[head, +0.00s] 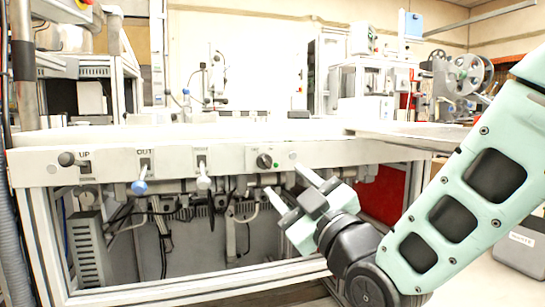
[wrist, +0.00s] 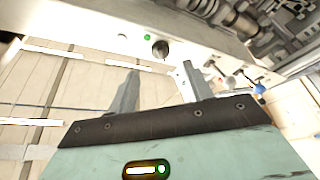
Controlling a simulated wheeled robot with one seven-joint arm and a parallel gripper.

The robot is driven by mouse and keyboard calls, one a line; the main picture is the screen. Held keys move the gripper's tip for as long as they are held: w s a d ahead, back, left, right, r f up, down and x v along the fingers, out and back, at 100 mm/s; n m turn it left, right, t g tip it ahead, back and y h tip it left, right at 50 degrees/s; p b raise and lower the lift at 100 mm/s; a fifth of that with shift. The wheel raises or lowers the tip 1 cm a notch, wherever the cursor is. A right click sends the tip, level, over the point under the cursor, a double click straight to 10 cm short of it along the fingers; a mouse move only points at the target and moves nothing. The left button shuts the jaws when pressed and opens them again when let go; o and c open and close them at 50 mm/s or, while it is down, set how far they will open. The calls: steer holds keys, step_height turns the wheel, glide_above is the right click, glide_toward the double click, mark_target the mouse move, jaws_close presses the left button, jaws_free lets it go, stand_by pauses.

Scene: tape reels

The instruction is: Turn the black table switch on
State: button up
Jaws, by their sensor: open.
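The black switch (head: 264,161) is a round dark knob on the white front panel of the table (head: 225,160), with a small green spot beside it. In the wrist view the knob (wrist: 160,49) shows just beyond the gap between my fingertips, with the green spot to its left. My gripper (head: 283,178) is open and empty, a little below and right of the knob in the head view. In the wrist view my gripper (wrist: 160,68) has its two grey fingers spread, and they look apart from the knob. Which way the knob is turned is too small to tell.
A lever marked UP (head: 67,159) and two hanging levers, one blue-tipped (head: 139,187) and one white (head: 203,182), stick out of the panel left of the knob. Cables and metal framing fill the space below. Lab equipment stands behind the table.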

mark_target(269, 166)
steer(key=x, duration=0.6)
steer(key=shift+w+a+b, duration=0.15)
steer(key=shift+w+b, duration=0.05)
steer(key=shift+b, duration=0.15)
steer(key=c, duration=1)
steer(key=shift+o, duration=0.2)
